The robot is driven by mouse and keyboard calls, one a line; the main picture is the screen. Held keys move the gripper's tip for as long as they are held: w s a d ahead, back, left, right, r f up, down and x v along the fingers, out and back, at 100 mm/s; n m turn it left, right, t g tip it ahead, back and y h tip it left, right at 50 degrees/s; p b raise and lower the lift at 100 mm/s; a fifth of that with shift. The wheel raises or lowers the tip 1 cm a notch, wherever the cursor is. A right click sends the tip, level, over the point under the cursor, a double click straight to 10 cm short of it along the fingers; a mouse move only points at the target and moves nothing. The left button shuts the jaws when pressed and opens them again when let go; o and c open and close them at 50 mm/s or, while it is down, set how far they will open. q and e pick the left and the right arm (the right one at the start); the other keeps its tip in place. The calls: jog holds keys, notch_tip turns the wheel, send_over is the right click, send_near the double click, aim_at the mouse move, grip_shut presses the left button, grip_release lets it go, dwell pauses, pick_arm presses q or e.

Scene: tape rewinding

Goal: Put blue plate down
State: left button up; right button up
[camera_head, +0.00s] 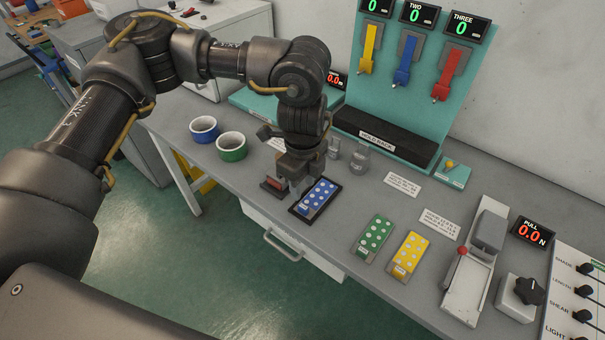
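The blue plate (319,195), with rows of pale round studs, shows at the front of the grey table, framed by a black border. My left gripper (290,184) points down right beside the plate's left edge. Its fingertips are small and partly hidden, so I cannot tell whether they grip the plate, or whether the plate rests on the table or is slightly above it. A green plate (376,234) and a yellow plate (410,252) with similar studs lie to the right on grey bases. My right gripper is not in view.
A teal rack (405,100) with yellow, blue and red hanging pieces stands at the back. Blue (204,129) and green (231,146) rings sit left. A lever device (475,265) and a black knob (529,290) stand right. Grey table surface is clear around the label cards.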

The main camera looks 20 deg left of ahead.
pick_arm(q)
jog(key=shift+r, duration=1.95)
